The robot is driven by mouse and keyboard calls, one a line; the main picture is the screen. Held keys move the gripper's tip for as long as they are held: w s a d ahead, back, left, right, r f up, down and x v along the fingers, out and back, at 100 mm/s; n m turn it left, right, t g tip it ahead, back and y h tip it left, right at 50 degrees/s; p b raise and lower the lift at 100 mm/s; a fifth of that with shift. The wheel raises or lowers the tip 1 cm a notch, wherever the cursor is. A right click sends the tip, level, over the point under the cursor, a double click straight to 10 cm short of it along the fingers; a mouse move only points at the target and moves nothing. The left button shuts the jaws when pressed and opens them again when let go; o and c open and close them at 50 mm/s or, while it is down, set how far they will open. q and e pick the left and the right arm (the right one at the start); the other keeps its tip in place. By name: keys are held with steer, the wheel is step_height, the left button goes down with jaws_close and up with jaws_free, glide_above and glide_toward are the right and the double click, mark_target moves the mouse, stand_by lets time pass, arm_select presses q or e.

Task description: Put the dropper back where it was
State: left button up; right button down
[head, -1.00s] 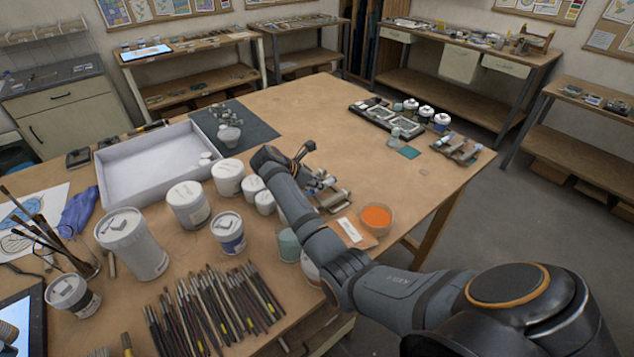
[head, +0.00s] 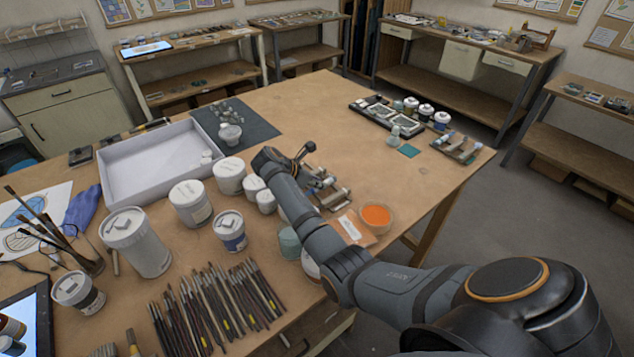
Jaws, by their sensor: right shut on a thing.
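My right gripper (head: 301,158) is shut above the middle of the table, at the end of my right arm, which comes in from the lower right. It is small here and partly hidden by its own wrist. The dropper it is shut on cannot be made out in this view. A small rack with tubes (head: 333,194) lies just right of and below the gripper, partly hidden by my arm. A small clear bottle (head: 394,136) stands farther back to the right. My left gripper is not in view.
White jars (head: 190,203) and a white tray (head: 152,170) stand left of my arm. An orange paint bowl (head: 376,217) sits close to its right side. Brushes (head: 218,308) lie in front. A dark palette tray (head: 388,122) is at the back right. The table's back middle is clear.

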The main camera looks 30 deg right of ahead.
steer(key=shift+f, duration=0.2)
steer(key=c, duration=1.1)
jaws_free()
steer(key=shift+c, duration=0.2)
steer(key=v, duration=1.2)
steer(key=shift+f, duration=0.1)
